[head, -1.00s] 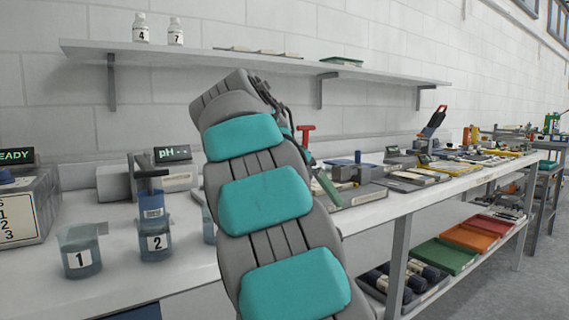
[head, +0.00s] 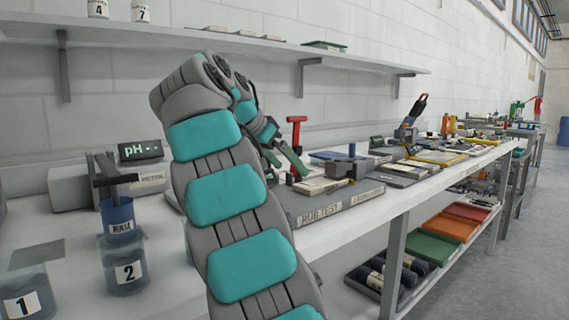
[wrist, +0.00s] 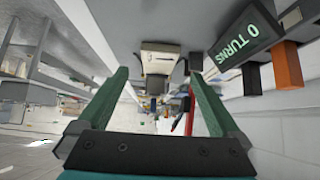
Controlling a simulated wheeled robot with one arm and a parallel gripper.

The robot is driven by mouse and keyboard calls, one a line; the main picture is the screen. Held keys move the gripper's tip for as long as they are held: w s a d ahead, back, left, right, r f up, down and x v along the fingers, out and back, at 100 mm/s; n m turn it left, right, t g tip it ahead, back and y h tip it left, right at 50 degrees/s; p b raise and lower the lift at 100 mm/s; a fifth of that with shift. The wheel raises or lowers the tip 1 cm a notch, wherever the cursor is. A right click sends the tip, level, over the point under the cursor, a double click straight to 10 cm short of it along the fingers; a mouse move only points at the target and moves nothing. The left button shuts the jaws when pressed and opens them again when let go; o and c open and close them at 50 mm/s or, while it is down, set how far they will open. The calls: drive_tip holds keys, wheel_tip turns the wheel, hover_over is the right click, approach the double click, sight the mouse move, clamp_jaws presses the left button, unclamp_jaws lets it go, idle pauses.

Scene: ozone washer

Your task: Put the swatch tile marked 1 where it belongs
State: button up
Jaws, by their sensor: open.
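I cannot make out a swatch tile with a 1 on it in either view. Pale flat pieces (head: 320,186) lie on the grey board lettered RUB TEST (head: 335,205); their marks are too small to read. My gripper (head: 287,160) has green fingers and hovers just above the left side of this board. In the wrist view my gripper (wrist: 158,77) is open, with nothing between its fingers. A cream block (wrist: 160,57) shows beyond the fingertips, with no readable mark. Several thin pale pieces (head: 240,33) lie on the wall shelf, also unreadable.
Beakers marked 1 (head: 25,295) and 2 (head: 125,270) stand at the left, with a blue labelled cup (head: 118,217) over beaker 2. A red upright handle (head: 296,140) stands close to my gripper. A display reading 0 TURNS (wrist: 247,40) is at the wrist view's right.

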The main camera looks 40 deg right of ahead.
sight(306, 186)
drive_tip(key=shift+x, duration=3.85)
drive_tip(key=c, duration=1.3)
